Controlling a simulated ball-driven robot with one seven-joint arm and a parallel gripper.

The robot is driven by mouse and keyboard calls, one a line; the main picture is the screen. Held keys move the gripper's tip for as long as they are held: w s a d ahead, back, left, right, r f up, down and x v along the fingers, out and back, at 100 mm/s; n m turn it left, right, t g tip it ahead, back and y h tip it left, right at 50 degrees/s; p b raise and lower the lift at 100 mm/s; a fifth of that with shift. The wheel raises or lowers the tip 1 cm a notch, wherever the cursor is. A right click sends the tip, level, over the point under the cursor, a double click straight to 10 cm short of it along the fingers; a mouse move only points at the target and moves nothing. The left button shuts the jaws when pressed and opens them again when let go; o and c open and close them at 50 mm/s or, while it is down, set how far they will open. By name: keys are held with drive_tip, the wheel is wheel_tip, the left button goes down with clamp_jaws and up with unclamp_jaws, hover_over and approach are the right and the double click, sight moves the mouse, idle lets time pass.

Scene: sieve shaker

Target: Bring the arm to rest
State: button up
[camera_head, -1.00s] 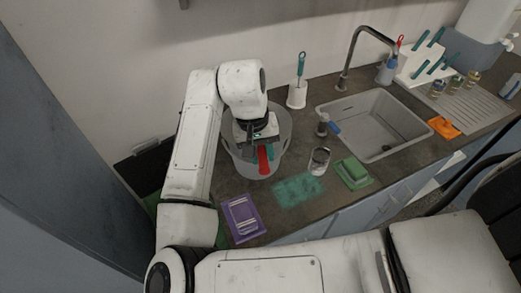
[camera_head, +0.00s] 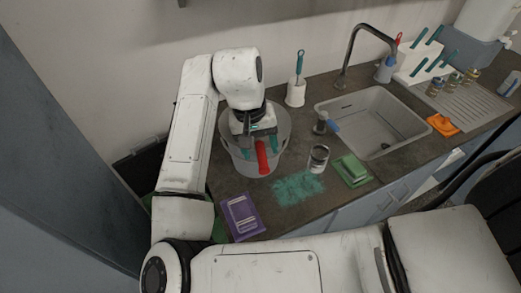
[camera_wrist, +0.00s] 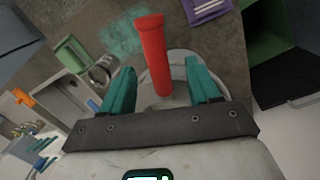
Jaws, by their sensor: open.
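My gripper (camera_head: 259,148) is above the light grey bucket (camera_head: 227,128) on the counter, with its jaws pointing down. In the wrist view its two teal fingers stand apart, so the gripper (camera_wrist: 159,68) is open. A red handle-like object (camera_head: 262,158) is at the bucket, below the jaws. In the wrist view the red object (camera_wrist: 156,55) lies between the two fingers, with gaps on both sides. My arm is bent, reaching up from the lower left and down over the bucket.
A metal can (camera_head: 318,158), green sponge (camera_head: 351,170), teal powder patch (camera_head: 298,188) and purple tray (camera_head: 243,217) surround the bucket. A brush in a white holder (camera_head: 295,95), sink (camera_head: 375,120) and faucet (camera_head: 352,50) are behind and right. A tall grey panel (camera_head: 70,130) stands left.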

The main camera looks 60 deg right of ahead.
wheel_tip(320, 180, up, 9)
drive_tip(key=w, duration=0.1)
drive_tip(key=shift+w+a+f, duration=0.15)
drive_tip(key=shift+a, duration=0.2)
